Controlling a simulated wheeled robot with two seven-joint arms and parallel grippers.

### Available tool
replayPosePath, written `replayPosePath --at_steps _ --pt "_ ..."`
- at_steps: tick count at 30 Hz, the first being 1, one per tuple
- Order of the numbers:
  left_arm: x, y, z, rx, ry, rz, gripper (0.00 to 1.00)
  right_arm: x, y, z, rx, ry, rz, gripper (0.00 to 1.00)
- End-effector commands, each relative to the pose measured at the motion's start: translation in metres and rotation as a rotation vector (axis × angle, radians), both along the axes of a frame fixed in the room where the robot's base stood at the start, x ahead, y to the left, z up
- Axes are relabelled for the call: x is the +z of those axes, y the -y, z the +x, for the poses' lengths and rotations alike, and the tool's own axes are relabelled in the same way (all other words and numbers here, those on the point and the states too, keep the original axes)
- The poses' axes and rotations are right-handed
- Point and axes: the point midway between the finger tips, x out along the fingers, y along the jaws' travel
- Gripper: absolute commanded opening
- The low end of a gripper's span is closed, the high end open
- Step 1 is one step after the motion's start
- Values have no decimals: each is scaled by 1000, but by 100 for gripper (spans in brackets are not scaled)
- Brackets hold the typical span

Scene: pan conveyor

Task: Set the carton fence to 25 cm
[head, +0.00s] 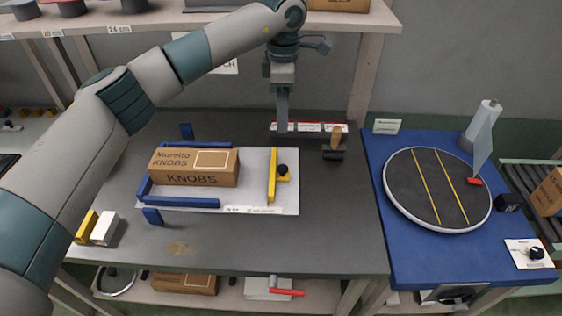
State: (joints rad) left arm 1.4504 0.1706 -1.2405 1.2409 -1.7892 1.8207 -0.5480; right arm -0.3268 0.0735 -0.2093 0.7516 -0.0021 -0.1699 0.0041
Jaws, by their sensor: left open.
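Blue rails (185,202) edge the carton. A label strip lies along the plate's front edge, too small to read. My left gripper (282,128) points down behind the fence and looks empty. It touches neither the fence nor the knob. Its finger gap is hard to see from here. My right gripper is out of view.
A wooden-handled black tool (334,145) stands at the table's back right, beside a labelled strip (308,127). Yellow and white blocks (104,229) sit at the left edge. A blue bench (376,185) with a round turntable (404,208) is at right. The table front is mostly clear.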

Motion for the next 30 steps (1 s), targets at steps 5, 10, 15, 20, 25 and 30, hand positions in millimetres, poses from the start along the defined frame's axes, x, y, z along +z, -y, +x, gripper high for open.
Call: replayPosePath --at_steps 5,10,15,20,25,30 --pt "-8 0 0 0 -3 1 44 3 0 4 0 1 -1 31" --pt "-23 0 0 0 -3 1 44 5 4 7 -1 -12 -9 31" --pt "-45 0 -1 1 -4 1 44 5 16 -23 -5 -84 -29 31" --pt "-71 0 -1 1 -5 0 44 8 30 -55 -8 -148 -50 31" --pt "-102 -1 -1 1 -4 2 44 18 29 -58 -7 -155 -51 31" --pt "-132 0 -1 2 -4 1 44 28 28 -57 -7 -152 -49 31"
